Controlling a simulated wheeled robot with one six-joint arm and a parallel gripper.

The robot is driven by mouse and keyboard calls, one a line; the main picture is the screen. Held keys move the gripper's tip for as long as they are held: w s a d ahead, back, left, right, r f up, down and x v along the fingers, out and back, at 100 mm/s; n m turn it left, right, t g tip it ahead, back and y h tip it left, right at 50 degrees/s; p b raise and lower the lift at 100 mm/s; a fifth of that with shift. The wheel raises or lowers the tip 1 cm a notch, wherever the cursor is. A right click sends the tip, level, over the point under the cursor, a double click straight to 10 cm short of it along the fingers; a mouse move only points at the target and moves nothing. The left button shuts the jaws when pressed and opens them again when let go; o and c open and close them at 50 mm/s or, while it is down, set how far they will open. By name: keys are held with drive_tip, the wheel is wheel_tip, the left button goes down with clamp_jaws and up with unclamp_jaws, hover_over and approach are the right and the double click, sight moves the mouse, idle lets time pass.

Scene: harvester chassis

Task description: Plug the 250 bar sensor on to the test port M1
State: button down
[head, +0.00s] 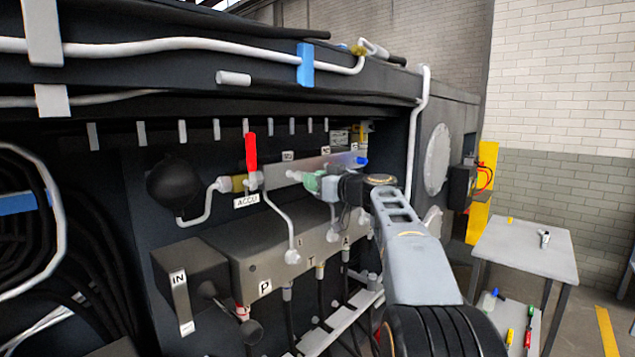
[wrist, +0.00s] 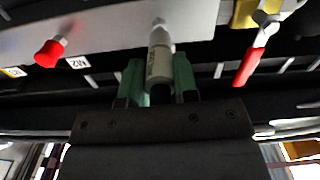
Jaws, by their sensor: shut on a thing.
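My gripper (wrist: 158,88) is shut on the sensor (wrist: 159,62), a pale grey cylinder with dark lettering on its side, held between green fingers. The sensor's narrow tip points at the grey manifold bar (wrist: 110,22). Its end overlaps a small fitting there, and I cannot tell whether it is seated or only lined up. The M1 label is not readable. To the left in the wrist view, a red cap (wrist: 48,53) sits beside the M2 label (wrist: 77,62). In the head view my gripper (head: 318,184) is just in front of the bar (head: 300,170), mostly hiding the sensor.
A red-handled valve (head: 251,152) stands beside the bar's left end, and its handle also shows in the wrist view (wrist: 250,66). A blue cap (head: 361,160) is at the right end. The valve block (head: 270,250) lies below. A small table (head: 515,252) stands at right.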

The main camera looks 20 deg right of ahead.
drive_tip(key=shift+x, duration=0.85)
drive_tip(key=c, duration=0.8)
unclamp_jaws()
